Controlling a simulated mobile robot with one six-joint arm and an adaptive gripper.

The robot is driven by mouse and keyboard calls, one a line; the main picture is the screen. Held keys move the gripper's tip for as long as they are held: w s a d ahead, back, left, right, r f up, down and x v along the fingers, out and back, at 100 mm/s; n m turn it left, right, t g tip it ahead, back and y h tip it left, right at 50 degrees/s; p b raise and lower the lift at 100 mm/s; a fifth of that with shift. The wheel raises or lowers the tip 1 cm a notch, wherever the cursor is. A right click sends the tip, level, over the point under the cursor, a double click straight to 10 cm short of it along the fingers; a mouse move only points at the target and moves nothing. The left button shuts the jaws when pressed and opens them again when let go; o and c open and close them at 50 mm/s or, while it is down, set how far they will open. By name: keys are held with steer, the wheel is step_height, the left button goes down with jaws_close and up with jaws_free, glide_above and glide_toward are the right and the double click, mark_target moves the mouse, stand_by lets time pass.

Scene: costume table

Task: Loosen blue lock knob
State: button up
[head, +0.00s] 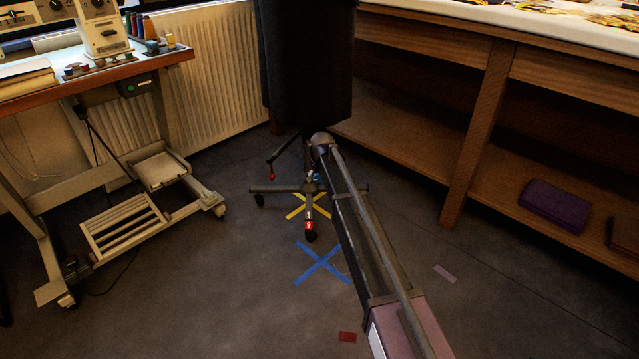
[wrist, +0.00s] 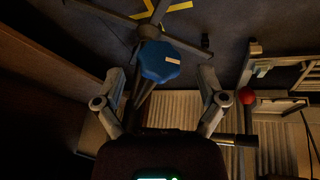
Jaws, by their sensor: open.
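The blue lock knob (wrist: 160,62) is a lobed disc with a pale mark on its face. In the wrist view it sits on the stand's post, just beyond and between the fingertips. My gripper (wrist: 160,80) is open, with one finger to each side of the knob; no contact shows. In the head view my arm reaches to the stand (head: 308,208) under a black dress form (head: 308,65). A small blue patch beside the arm there may be the knob; my gripper cannot be made out.
A red ball-ended lever (wrist: 246,96) is close to the right finger. A sewing table (head: 95,75) with a treadle stands left, a wooden shelf unit (head: 478,130) right. Yellow tape (head: 322,213) and a blue tape cross (head: 322,262) mark the floor.

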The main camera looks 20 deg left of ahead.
steer(key=shift+b+x, duration=0.55)
steer(key=shift+x, duration=0.4)
steer(key=c, duration=1.1)
steer(key=shift+d, duration=0.25)
steer(key=shift+c, duration=0.2)
steer(key=shift+a, duration=0.25)
